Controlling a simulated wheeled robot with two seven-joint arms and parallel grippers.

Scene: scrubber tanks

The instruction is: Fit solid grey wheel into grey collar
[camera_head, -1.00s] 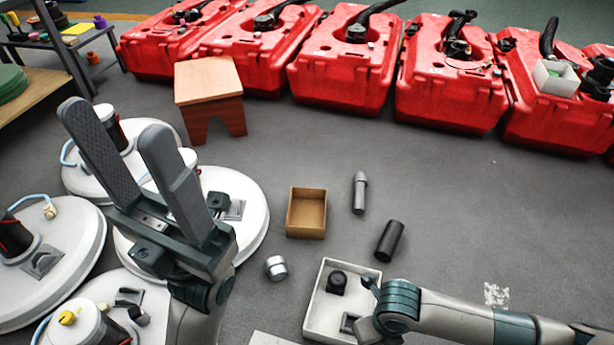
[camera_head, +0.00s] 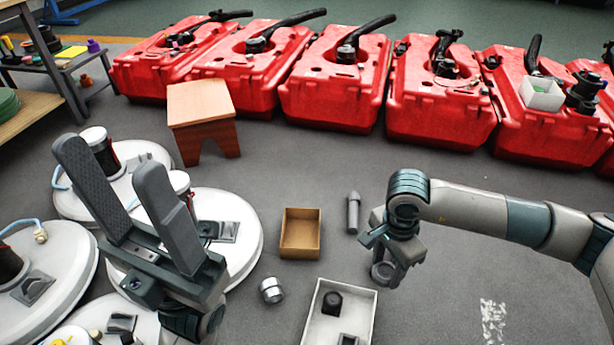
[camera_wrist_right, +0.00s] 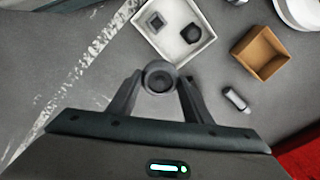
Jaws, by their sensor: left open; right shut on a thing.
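My right gripper (camera_head: 388,260) is shut on a round grey piece (camera_head: 381,273), held low over the floor just right of the white tray. In the right wrist view the piece (camera_wrist_right: 159,76) sits between the fingertips, its round face showing with a darker ring and centre. I cannot tell for sure whether it is the wheel or the collar. A square grey part with a dark opening (camera_wrist_right: 157,21) lies in the tray beside a black knob-like part (camera_wrist_right: 190,33). My left gripper (camera_head: 120,190) is open and empty at the left, fingers pointing up.
The white tray (camera_head: 309,315) stands at the front, near a silver cylinder (camera_head: 271,290). A brown open box (camera_head: 300,250) and a grey tapered rod (camera_head: 353,212) lie behind. White round scrubber covers crowd the left; red tanks (camera_head: 335,85) line the back. Floor at right is clear.

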